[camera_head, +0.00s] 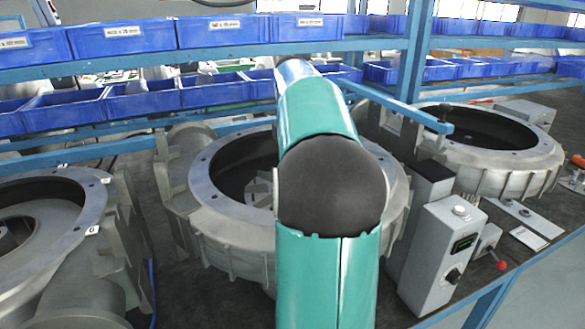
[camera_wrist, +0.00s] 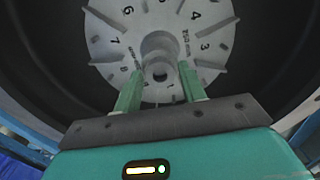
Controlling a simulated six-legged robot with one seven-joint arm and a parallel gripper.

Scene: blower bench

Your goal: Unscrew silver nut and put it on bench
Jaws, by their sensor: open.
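In the wrist view a grey impeller disc (camera_wrist: 105,45) with fins and printed numbers fills the dark blower opening. A round metal hub (camera_wrist: 160,45) stands at its middle, with a small silver ring-like end (camera_wrist: 159,73) facing the camera. I cannot tell for sure whether this end is the silver nut. My gripper (camera_wrist: 160,83) is open, its two green fingers on either side of the hub's end, with visible gaps. In the head view my arm covers the middle of the blower housing (camera_head: 230,225) and hides my gripper; part of the impeller (camera_head: 260,189) shows.
Other blower housings stand at the left (camera_head: 75,255) and right (camera_head: 490,165). A grey control box (camera_head: 440,250) is close to the right of the middle housing. Blue bins (camera_head: 120,37) line the shelves behind. Bare bench (camera_head: 400,312) shows in front.

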